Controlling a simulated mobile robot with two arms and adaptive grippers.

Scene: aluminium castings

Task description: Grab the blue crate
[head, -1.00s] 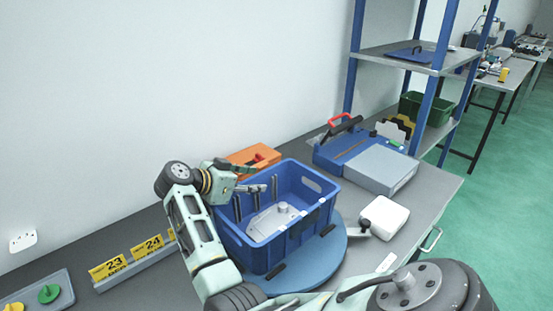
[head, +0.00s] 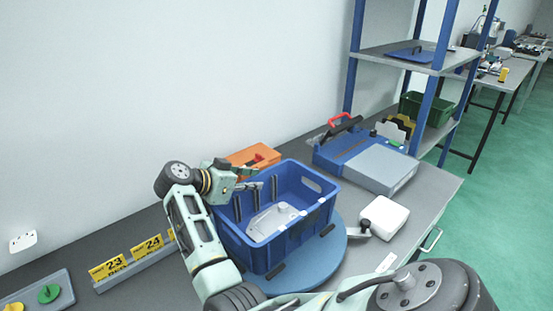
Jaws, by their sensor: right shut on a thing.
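The blue crate (head: 268,252) stands upright on a round blue turntable (head: 335,262) on the grey bench. A pale grey casting (head: 272,220) lies inside it, and dark upright strips show on its inner walls. My right gripper (head: 252,186) is at the crate's far left rim and is shut on it. The exact contact of its fingers is partly hidden by the gripper itself. My left gripper is not in view.
An orange box (head: 250,156) stands behind the crate. A white block (head: 384,217) and a blue-grey case (head: 365,163) are to the right. Yellow number signs (head: 108,268) stand at the left. A blue-posted shelf rises behind the case.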

